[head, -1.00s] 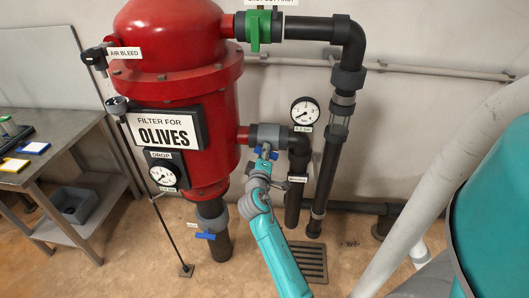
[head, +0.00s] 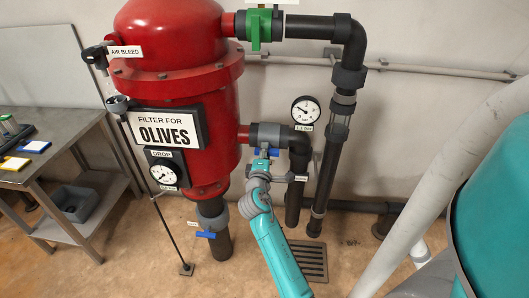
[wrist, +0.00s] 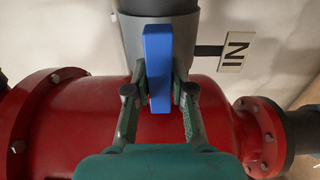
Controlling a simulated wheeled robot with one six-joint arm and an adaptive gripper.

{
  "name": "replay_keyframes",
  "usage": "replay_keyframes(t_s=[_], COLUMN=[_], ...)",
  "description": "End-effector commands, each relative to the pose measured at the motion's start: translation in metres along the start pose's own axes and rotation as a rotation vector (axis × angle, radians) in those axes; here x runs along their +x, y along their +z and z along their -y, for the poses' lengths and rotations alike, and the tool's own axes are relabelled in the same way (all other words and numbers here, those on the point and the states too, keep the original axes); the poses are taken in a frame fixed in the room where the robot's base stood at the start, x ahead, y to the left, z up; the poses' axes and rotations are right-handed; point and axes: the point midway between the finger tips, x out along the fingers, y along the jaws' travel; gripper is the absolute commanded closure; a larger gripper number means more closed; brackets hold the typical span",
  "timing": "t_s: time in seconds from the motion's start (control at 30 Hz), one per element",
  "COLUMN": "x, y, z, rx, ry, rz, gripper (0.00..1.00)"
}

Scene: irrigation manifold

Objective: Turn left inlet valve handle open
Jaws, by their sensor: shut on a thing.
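The blue inlet valve handle (head: 273,152) sits on the grey valve body (head: 268,135) at the right side of the red filter tank. My gripper (head: 262,162) is at this handle, and its fingers partly cover it. In the wrist view the blue handle (wrist: 158,48) stands upright in the picture, in line with the grey pipe collar behind it. My gripper (wrist: 161,85) has one finger on each side of the handle and is shut on it.
The red tank (head: 180,90) stands close behind and left of my gripper. A round gauge (head: 305,110) and dark pipes (head: 328,165) are to the right. Another blue handle (head: 205,235) is low on the tank's outlet. A floor grate (head: 310,260) lies below.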

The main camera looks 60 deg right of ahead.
Motion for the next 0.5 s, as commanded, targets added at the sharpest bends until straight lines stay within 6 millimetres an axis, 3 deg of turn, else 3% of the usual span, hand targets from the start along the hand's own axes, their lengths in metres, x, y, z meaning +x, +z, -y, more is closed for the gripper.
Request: replay_keyframes(t_s=[0.2,0.23,0.3,0.5], x=[-0.0004,-0.0004,-0.0004,-0.0002], y=[-0.0007,-0.0007,-0.0006,-0.0003], z=[0.0011,0.0011,0.001,0.0005], rx=[0.0,0.0,0.0,0.001], ry=[-0.002,-0.002,-0.002,-0.001], rz=[-0.002,-0.002,-0.001,-0.001], gripper=[1.0,0.72,0.55,0.53])
